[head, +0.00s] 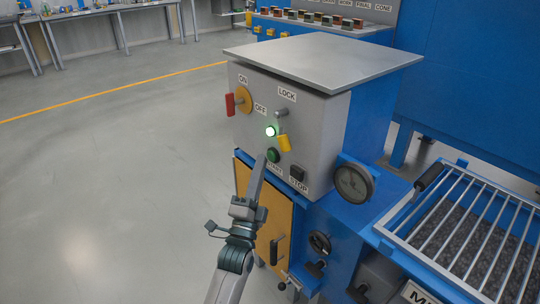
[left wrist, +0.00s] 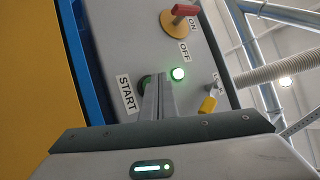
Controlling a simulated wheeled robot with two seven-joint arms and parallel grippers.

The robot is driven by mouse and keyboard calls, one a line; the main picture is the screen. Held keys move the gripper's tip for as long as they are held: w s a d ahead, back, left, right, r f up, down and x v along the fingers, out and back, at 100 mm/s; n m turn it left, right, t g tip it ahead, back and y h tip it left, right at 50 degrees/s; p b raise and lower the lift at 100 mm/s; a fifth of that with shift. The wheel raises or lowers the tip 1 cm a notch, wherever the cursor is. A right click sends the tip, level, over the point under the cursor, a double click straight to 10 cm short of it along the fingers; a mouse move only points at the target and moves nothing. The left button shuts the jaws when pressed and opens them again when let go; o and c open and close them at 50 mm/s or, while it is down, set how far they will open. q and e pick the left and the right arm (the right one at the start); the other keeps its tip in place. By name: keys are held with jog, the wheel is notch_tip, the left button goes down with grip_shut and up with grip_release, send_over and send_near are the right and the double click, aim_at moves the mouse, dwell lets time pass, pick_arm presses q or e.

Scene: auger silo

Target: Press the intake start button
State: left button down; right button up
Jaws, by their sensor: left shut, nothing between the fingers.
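The green START button (head: 273,155) is on the front of a grey control box (head: 325,115), above its START label. My left gripper (head: 262,160) is shut and empty. Its fingertips are just left of and below the button in the head view. In the left wrist view the fingertips (left wrist: 158,78) overlap the START button (left wrist: 143,83) and hide much of it. I cannot tell whether they touch it. A lit green lamp (head: 270,131) sits just above the button. My right gripper is out of view.
The black STOP button (head: 297,173) is to the lower right. A red-handled ON/OFF switch (head: 243,100) and a LOCK lever with a yellow tag (head: 284,143) are above. The floor at left is clear.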

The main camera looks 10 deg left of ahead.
pick_arm(q)
jog(key=shift+s+a, duration=0.2)
jog(key=shift+s, duration=0.15)
jog(key=s+a+p, duration=0.2)
jog(key=s+a, duration=0.1)
jog(key=shift+s, duration=0.35)
dwell(0.4)
dwell(0.5)
